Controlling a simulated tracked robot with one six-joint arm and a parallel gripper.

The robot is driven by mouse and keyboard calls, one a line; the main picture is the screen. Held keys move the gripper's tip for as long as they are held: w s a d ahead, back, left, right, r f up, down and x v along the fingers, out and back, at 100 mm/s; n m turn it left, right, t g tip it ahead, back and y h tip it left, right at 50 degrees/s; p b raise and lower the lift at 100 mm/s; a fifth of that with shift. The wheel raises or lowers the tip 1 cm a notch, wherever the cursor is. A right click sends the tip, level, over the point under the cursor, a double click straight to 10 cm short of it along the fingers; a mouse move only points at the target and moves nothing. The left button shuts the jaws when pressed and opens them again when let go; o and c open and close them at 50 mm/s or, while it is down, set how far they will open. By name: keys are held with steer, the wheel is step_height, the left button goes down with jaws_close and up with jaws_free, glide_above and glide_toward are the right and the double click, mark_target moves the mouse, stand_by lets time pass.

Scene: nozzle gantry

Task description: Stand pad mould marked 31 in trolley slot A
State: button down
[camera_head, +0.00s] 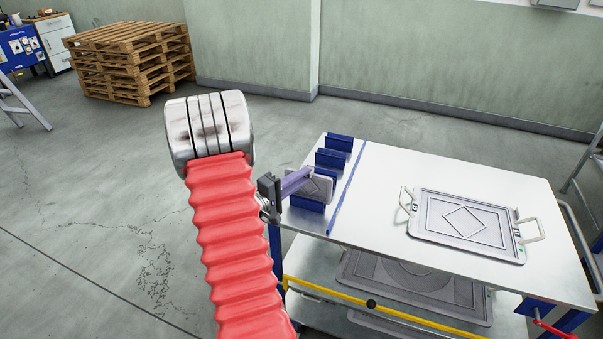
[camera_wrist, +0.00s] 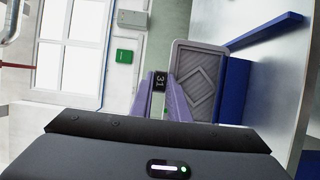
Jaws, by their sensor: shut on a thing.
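The pad mould (camera_head: 319,187) is a small grey plate with a raised diamond. It stands upright at the nearest blue holder (camera_head: 307,204) on the trolley's left end. In the wrist view the mould (camera_wrist: 199,82) has a black tag reading 31 (camera_wrist: 160,80) at its edge. My gripper (camera_head: 308,174) has purple fingers shut on the mould's tagged edge; they also show in the wrist view (camera_wrist: 168,97). A blue holder (camera_wrist: 234,90) is close beside the mould there. Whether the mould is seated in it I cannot tell. No slot letters are readable.
The trolley top (camera_head: 390,180) carries two more blue holders farther back, the middle one (camera_head: 332,158) and the far one (camera_head: 339,142), both empty. A blue strip (camera_head: 347,190) runs beside them. A large handled mould (camera_head: 466,224) lies at right. Pallets (camera_head: 130,60) stand far left.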

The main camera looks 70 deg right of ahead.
mark_target(312, 179)
steer(key=shift+f, duration=1.55)
steer(key=c, duration=1.6)
jaws_free()
steer(key=shift+f, duration=0.1)
steer(key=v, duration=1.3)
steer(key=shift+w+a, duration=0.2)
steer(key=shift+a, duration=0.15)
